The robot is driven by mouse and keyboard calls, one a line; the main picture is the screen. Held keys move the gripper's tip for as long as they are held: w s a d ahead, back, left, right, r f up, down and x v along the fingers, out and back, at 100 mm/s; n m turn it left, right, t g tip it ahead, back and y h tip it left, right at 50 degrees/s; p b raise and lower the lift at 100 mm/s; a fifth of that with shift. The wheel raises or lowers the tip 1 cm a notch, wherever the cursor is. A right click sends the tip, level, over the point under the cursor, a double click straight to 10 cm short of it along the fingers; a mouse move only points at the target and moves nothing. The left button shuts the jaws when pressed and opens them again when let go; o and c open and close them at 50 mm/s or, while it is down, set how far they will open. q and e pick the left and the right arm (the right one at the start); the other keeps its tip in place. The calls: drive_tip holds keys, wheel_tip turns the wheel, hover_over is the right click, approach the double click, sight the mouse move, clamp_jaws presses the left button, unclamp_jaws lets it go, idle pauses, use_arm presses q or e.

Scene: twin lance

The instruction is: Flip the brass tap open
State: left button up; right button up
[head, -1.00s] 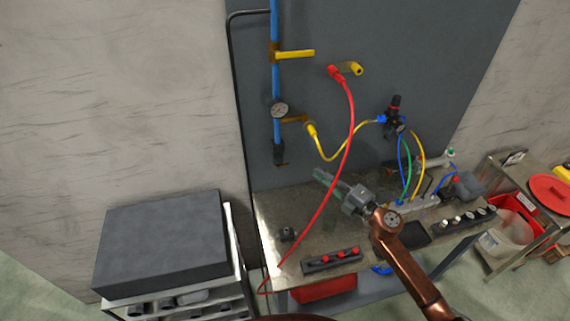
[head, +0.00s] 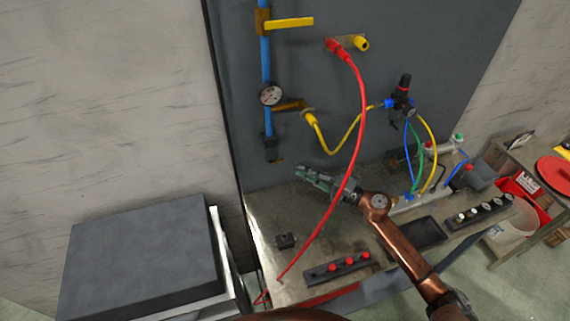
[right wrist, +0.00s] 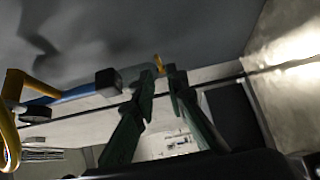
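The brass tap (head: 263,20) sits on the upright blue pipe (head: 266,60) near the top of the head view. Its yellow lever (head: 290,23) sticks out level to the right, across the pipe. My right gripper (head: 299,172) is above the bench, below and right of the pipe's black lower end, well away from the lever. Its green fingers stand apart with nothing held between them in the right wrist view (right wrist: 160,78). The blue pipe also shows there at left (right wrist: 75,93); I cannot make out the tap there. My left gripper is not in view.
A red hose (head: 362,110) hangs from a wall fitting to the bench, close to my right wrist. A yellow hose (head: 331,150) loops below the gauge (head: 271,93). The metal bench (head: 270,215) holds a red-button block (head: 338,268). A dark box (head: 145,255) stands left.

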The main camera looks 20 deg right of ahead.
sight(276, 161)
drive_tip(key=x, duration=0.7)
drive_tip(key=shift+a+p, duration=0.25)
drive_tip(key=shift+p, duration=0.05)
drive_tip(key=shift+r, duration=0.1)
clamp_jaws()
drive_tip(key=shift+w+d+n+g+y+b, duration=0.2)
drive_tip(key=shift+n+g+y+b, duration=0.55)
drive_tip(key=shift+b, duration=0.45)
